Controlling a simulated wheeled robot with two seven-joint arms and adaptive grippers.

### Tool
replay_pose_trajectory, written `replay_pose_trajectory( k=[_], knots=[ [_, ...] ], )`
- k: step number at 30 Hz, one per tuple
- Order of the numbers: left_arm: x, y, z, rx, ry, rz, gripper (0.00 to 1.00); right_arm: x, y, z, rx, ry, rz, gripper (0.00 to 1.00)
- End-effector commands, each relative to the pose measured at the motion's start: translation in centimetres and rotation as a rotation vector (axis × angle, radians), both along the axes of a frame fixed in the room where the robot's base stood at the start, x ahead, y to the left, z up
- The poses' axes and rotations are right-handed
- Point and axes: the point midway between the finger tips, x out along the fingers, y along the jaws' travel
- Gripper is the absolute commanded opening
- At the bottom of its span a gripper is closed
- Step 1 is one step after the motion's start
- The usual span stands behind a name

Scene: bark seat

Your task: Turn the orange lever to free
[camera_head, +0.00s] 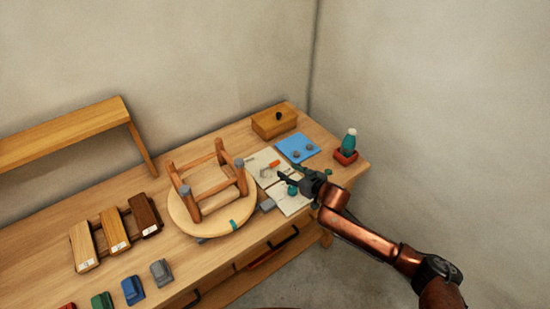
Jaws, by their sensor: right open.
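A small orange lever (273,164) lies over a pale sheet (257,160) on the workbench, just right of an upturned round wooden stool (211,226). My right gripper (286,180) is open, a little below and to the right of the lever in the picture. Its dark fingers point left. I cannot tell whether they touch anything. A small teal part (292,190) shows beside the fingers. My left gripper is not in view.
A blue mat (290,146) with small round grey pieces, a wooden box (274,125) and a teal bottle (349,140) in a red tray (344,158) stand behind. Wood samples (115,230) and coloured blocks (132,290) are at left. Walls close the back and right.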

Motion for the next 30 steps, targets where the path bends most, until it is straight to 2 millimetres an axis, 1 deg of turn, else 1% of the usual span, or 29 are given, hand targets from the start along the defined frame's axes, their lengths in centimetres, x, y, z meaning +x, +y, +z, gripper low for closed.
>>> replay_pose_trajectory(
  k=[4,9,11,13,16,19,24,27,30],
  knots=[
    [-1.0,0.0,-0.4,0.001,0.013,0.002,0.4,1.2,1.6,-0.7,-0.001,0.001,0.01,0.44],
    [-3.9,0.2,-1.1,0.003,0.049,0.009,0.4,3.4,4.0,-1.8,-0.002,0.0,0.02,0.44],
    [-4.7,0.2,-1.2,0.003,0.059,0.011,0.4,4.0,4.5,-2.1,-0.002,-0.001,0.021,0.44],
    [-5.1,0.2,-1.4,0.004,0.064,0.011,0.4,4.7,5.0,-2.5,-0.002,0.001,0.021,0.44],
    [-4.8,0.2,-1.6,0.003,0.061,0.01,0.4,5.4,5.4,-2.8,-0.002,0.0,0.02,0.44],
    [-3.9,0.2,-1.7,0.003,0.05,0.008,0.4,5.7,5.6,-3.0,-0.001,0.001,0.02,0.44],
    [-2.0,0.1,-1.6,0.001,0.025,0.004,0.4,5.8,5.6,-3.0,-0.001,0.0,0.019,0.44],
    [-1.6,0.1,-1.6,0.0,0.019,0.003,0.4,5.8,5.5,-3.0,-0.002,0.0,0.018,0.44],
    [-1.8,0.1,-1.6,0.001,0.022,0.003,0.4,5.8,5.5,-3.0,-0.002,0.0,0.018,0.38]
  ],
)
